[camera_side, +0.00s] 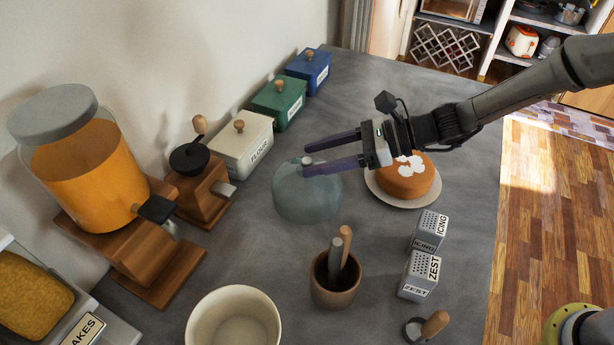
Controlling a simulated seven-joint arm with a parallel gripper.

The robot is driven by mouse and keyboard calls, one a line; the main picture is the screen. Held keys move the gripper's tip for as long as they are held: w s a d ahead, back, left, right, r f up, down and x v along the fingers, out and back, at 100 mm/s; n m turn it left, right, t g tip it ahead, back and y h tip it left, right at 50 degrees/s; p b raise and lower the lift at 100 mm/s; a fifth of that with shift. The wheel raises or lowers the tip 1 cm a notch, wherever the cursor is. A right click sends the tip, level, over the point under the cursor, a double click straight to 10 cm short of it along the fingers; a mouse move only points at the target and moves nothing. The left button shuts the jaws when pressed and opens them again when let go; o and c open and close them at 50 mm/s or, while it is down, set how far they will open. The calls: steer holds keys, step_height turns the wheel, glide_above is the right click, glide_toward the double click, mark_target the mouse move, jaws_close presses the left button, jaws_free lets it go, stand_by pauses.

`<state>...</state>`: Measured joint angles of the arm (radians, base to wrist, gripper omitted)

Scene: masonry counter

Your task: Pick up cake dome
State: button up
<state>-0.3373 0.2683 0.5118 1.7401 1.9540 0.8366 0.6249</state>
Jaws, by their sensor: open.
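The cake dome (304,200) is a greenish translucent glass dome with a small grey knob on top. It stands on the grey counter in the middle of the view. My gripper (306,158) is open, its two dark fingers pointing left. The fingers lie on either side of the knob in the picture, and I cannot tell whether they touch it. The lower finger covers part of the dome's top. An orange-brown cake (405,180) with white icing sits on a pale plate (405,202) to the right of the dome, partly behind my gripper.
Left stand a white FLOUR box (240,152), a coffee grinder (203,190) and a large orange-filled dispenser (85,175). In front are a mortar with pestles (335,285), a cream bowl (233,325), ICING (430,232) and ZEST (419,275) shakers. Green and blue boxes line the wall.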

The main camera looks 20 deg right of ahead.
mark_target(301, 164)
steer(key=shift+x, duration=2.75)
steer(key=shift+s, duration=0.15)
jaws_close()
